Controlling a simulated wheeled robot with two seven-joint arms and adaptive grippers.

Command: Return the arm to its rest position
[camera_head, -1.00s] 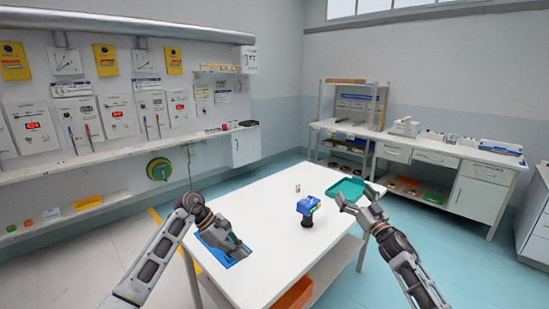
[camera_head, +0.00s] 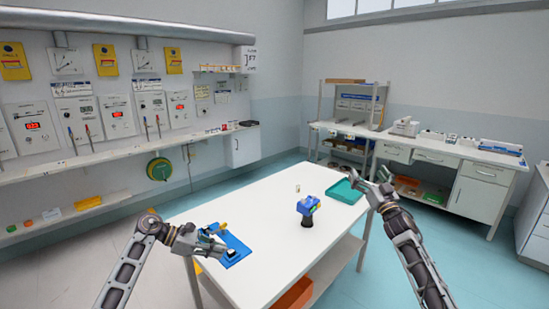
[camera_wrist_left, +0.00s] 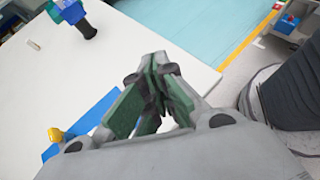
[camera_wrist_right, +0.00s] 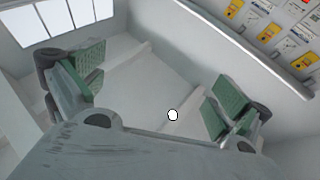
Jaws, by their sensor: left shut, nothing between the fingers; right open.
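My left gripper (camera_head: 216,241) is at the left edge of the white table, by the blue mat (camera_head: 240,254). In the left wrist view its fingertips (camera_wrist_left: 155,75) meet with nothing between them. A yellow-topped item (camera_head: 221,226) shows at the mat beside it; the gripper partly hides the mat. My right gripper (camera_head: 370,177) is at the table's right side, near the green tray (camera_head: 342,190). In the right wrist view its green-padded fingers (camera_wrist_right: 150,90) are wide apart and empty.
A blue device on a black base (camera_head: 307,208) stands mid-table, with a small pale item (camera_head: 297,188) behind it. The white table (camera_head: 262,285) is clear at the front. A wall shelf (camera_head: 110,150) runs along the left; a workbench (camera_head: 440,155) stands at the back right.

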